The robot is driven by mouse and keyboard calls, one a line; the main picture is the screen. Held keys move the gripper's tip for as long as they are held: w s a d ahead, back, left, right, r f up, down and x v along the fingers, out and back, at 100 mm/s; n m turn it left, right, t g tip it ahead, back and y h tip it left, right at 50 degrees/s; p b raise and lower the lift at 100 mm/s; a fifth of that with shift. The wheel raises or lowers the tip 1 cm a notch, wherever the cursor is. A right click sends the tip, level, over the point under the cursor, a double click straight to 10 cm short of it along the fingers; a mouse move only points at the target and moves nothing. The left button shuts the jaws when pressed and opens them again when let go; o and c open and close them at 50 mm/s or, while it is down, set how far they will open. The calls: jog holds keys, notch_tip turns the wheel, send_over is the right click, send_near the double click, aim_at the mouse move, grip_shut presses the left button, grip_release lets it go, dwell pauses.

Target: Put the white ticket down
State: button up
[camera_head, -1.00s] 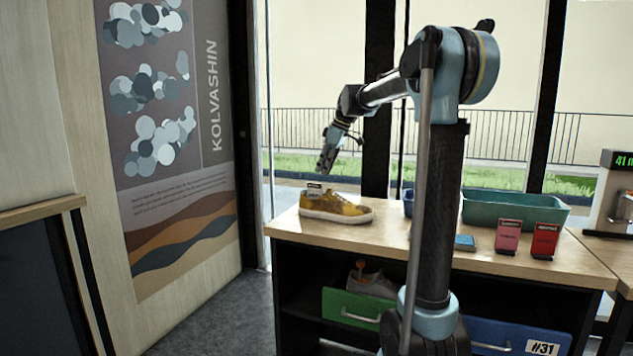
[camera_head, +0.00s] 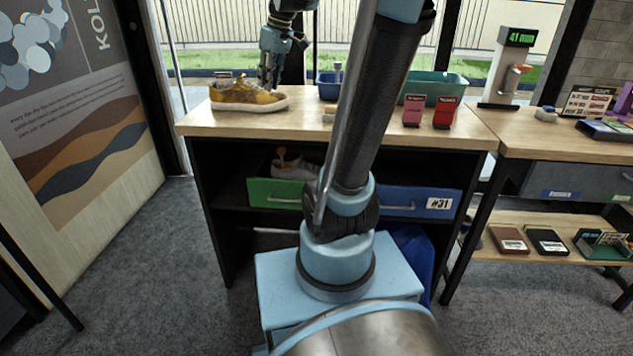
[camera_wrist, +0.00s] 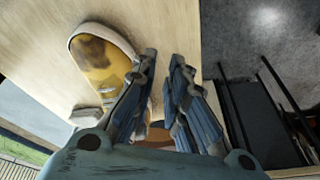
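My gripper (camera_head: 268,84) points down over the wooden counter, in front of or behind the right end of the yellow sneaker (camera_head: 238,95) in the head view. In the wrist view the two blue fingers (camera_wrist: 163,62) stand a little apart, with no ticket visible between them. The sneaker also shows in the wrist view (camera_wrist: 98,60), to the left of the fingers. I cannot make out a white ticket for certain anywhere.
Below are a green drawer (camera_head: 268,192) and a blue drawer (camera_head: 402,200). My arm hides part of the counter.

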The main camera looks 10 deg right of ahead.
jog(key=s+d+f+m, duration=0.1)
jog(key=s+d+f, duration=0.1)
jog(key=s+f, duration=0.1)
jog(key=s+d+f+m+h, duration=0.1)
jog(key=s+d+f+m, duration=0.1)
jog(key=s+f, duration=0.2)
jog(key=s+d+f+m, duration=0.1)
jog(key=s+d+f, duration=0.1)
jog(key=s+f, duration=0.2)
jog(key=shift+s+d+f+m, duration=0.1)
jog(key=shift+s+m, duration=0.05)
jog(key=shift+s, duration=0.55)
jog(key=shift+s+d+m, duration=0.1)
jog(key=shift+s+m, duration=0.05)
jog(key=shift+s, duration=0.5)
jog(key=s+d+f+m+h, duration=0.1)
jog(key=s+f+m, duration=0.3)
jog(key=s+f, duration=0.5)
notch_tip(320, 180, down, 3)
jog(key=shift+s+d+r+h, duration=0.1)
jog(key=shift+s+d+h, duration=0.25)
jog(key=shift+d, duration=0.5)
jog(key=shift+s, duration=0.1)
